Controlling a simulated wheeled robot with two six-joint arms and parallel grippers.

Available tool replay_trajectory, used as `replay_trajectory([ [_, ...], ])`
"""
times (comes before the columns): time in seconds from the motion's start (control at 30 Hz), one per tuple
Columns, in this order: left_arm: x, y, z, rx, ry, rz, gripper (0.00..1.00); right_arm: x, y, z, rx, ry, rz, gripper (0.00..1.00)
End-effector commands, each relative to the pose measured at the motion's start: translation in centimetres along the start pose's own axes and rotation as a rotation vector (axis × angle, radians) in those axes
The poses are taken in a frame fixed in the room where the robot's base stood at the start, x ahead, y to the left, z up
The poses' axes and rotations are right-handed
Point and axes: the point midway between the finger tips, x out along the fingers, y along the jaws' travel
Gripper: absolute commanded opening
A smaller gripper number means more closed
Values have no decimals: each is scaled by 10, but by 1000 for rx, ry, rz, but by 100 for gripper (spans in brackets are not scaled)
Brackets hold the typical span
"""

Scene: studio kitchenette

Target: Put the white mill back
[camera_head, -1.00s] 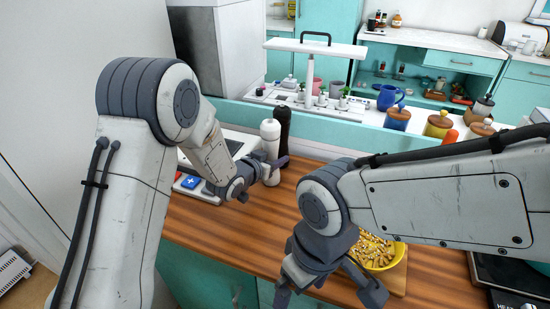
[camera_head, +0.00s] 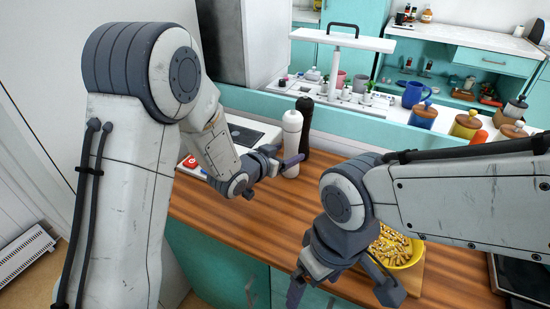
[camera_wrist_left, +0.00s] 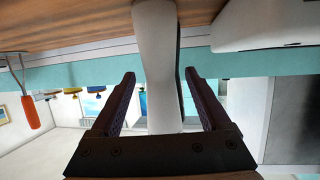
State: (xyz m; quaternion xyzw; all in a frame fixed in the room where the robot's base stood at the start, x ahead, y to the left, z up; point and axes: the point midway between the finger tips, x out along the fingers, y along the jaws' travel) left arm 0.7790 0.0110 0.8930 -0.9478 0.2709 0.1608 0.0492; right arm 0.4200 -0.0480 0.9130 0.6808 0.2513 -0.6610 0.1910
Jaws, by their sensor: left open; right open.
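The white mill (camera_head: 291,135) stands upright on the wooden counter, next to the black mill (camera_head: 304,128). My left gripper (camera_head: 285,163) is open at the white mill, with a finger crossing in front of its lower body. In the left wrist view, which looks upside down, the white mill (camera_wrist_left: 156,65) shows between the two open fingers (camera_wrist_left: 160,98). Whether the fingers touch it I cannot tell. A dark strip of the black mill shows right behind it. My right gripper (camera_head: 338,290) is open and empty, low in front of the counter edge.
A yellow bowl of pasta (camera_head: 413,257) sits on a board beside my right gripper. Jars (camera_head: 466,124) and a blue mug (camera_head: 414,94) line the ledge behind. A white appliance (camera_head: 246,136) lies left of the mills. The counter's middle is clear.

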Motion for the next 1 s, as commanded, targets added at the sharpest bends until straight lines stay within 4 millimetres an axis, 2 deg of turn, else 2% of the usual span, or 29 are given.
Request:
replay_trajectory([
  [0.1, -27, -1, 0, 0, 1, -3, 80, 2, 0, 0, 0, 0, 0, 96],
  [0.3, -57, -1, -1, 0, 2, -2, 80, 2, 0, 0, 0, 0, 0, 96],
  [0.63, -68, 3, 1, 9, -29, -6, 80, 2, 0, 0, 0, 0, 0, 96],
  [0.77, -75, 17, 9, 34, -157, -31, 80, 2, 0, 0, 0, 0, 0, 96],
  [0.83, -86, 28, 17, 43, -263, -48, 80, 2, 0, 0, 0, 0, 0, 96],
  [0.97, -122, 56, 36, 45, -489, -64, 80, 2, 0, 0, 0, 0, 0, 96],
  [1.0, -136, 66, 42, 43, -559, -60, 80, 2, 0, 0, 0, 0, 0, 96],
])
